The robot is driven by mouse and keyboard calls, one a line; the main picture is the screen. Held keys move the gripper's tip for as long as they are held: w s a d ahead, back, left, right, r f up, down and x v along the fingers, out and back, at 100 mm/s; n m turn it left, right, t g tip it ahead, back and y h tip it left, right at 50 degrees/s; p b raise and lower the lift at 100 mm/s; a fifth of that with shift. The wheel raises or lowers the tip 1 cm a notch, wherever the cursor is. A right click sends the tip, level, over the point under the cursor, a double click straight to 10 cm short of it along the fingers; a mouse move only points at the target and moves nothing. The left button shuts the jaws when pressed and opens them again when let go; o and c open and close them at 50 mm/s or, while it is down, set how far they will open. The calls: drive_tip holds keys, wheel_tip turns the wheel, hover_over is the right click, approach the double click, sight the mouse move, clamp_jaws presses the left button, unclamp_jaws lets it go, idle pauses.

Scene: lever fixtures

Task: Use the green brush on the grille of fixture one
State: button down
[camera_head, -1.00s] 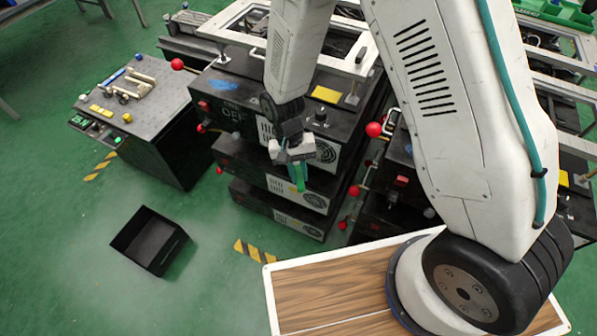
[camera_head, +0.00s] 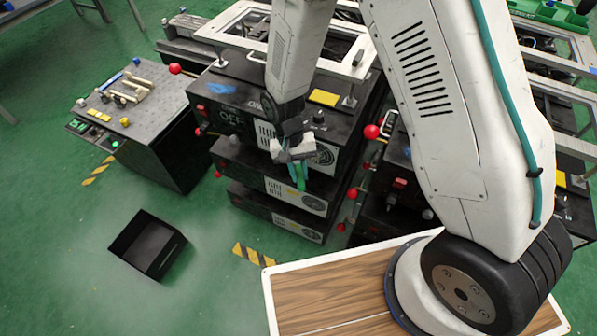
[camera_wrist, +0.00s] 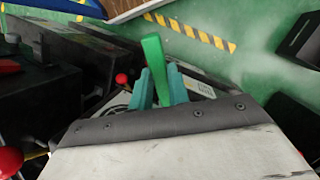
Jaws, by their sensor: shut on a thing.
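My gripper (camera_head: 298,172) is shut on the green brush (camera_wrist: 153,57). In the wrist view the brush's green block stands between the two teal fingers. In the head view the gripper hangs in front of a stack of black boxes (camera_head: 225,118) with white front panels. The upper panel has slots and a round grille (camera_head: 323,153), partly hidden by the gripper. The middle panel has another round grille (camera_head: 314,203), below the brush. I cannot tell whether the brush touches a panel. A lettered label shows only partly, so I cannot read which fixture this is.
Red-knobbed levers (camera_head: 371,131) stick out right of the stack, near another black fixture. A console (camera_head: 150,120) with loose parts stands left. An open black bin (camera_head: 147,245) lies on the green floor. A wood-topped surface (camera_head: 320,290) is at the front. Floor around the bin is clear.

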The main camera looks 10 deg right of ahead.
drive_tip(key=shift+s+d+r, duration=0.8)
drive_tip(key=shift+s+d, duration=1.3)
drive_tip(key=shift+d, duration=0.6)
drive_tip(key=shift+w+a+r, duration=0.1)
drive_tip(key=shift+w+a, duration=1)
drive_tip(key=shift+a, duration=0.3)
drive_tip(key=shift+w+a, duration=1.05)
drive_tip(key=shift+a, duration=0.3)
drive_tip(key=shift+r, duration=0.7)
drive_tip(key=shift+s+d+r, duration=0.8)
drive_tip(key=shift+s+d, duration=1.35)
drive_tip(key=shift+d, duration=0.65)
drive_tip(key=shift+w+a, duration=1.1)
drive_tip(key=shift+a, duration=0.3)
drive_tip(key=shift+w+a, duration=1.05)
drive_tip(key=shift+a, duration=0.35)
